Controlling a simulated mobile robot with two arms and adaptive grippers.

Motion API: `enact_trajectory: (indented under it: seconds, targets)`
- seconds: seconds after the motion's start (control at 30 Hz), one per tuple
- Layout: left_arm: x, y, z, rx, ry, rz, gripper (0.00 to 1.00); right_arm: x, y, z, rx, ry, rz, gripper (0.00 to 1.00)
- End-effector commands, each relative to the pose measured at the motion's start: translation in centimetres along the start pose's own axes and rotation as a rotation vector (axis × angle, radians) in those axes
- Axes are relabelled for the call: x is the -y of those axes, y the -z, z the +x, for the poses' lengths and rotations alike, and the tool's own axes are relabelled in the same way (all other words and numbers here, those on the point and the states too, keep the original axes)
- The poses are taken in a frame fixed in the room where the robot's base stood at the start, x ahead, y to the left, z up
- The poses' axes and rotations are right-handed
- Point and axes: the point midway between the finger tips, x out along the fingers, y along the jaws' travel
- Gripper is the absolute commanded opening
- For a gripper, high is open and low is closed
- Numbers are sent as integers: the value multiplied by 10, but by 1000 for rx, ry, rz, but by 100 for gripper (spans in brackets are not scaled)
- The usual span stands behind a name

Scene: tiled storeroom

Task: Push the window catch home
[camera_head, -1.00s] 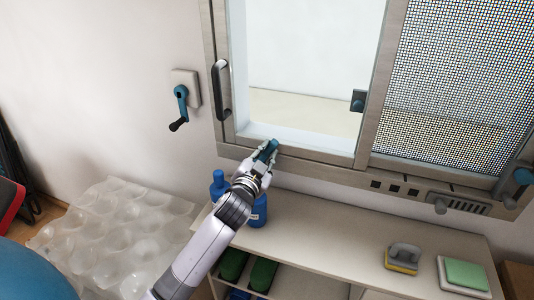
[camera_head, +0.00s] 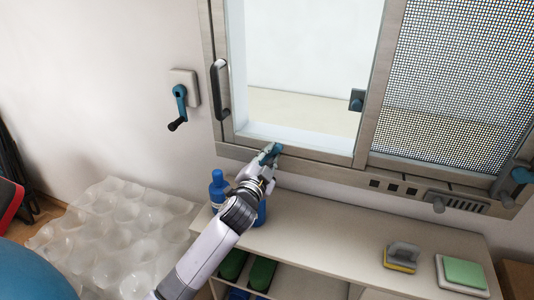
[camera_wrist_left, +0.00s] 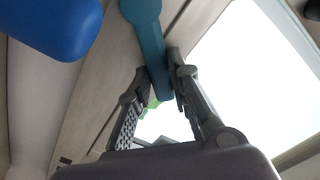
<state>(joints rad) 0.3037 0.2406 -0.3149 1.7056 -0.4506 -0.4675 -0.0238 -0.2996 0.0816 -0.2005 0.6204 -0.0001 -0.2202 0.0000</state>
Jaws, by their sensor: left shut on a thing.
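The window catch is a teal lever (camera_head: 278,148) on the bottom rail of the window frame (camera_head: 310,155). My left gripper (camera_head: 268,153) is at this rail, shut on the teal lever, and covers part of it in the head view. In the left wrist view the lever (camera_wrist_left: 151,45) has a round end at the top, and its bar runs down between the two fingers of the gripper (camera_wrist_left: 160,95). My right gripper is not in view.
A blue bottle (camera_head: 217,187) stands on the shelf top beside my left wrist. A sponge (camera_head: 402,257) and a green block (camera_head: 465,272) lie at the shelf's right. A teal crank (camera_head: 180,100) is on the wall at left. A black handle (camera_head: 220,90) stands on the window's left frame.

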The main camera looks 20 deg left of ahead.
Motion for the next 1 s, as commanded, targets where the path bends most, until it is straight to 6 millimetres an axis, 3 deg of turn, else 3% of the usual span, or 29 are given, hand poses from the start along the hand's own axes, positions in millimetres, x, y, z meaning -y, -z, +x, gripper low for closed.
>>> enact_trajectory:
  seconds: [0.6,1.0]
  targets:
    - [-38,-11,0,-1,-3,566,0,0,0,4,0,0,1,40]
    - [-48,-20,0,0,-3,785,0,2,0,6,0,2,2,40]
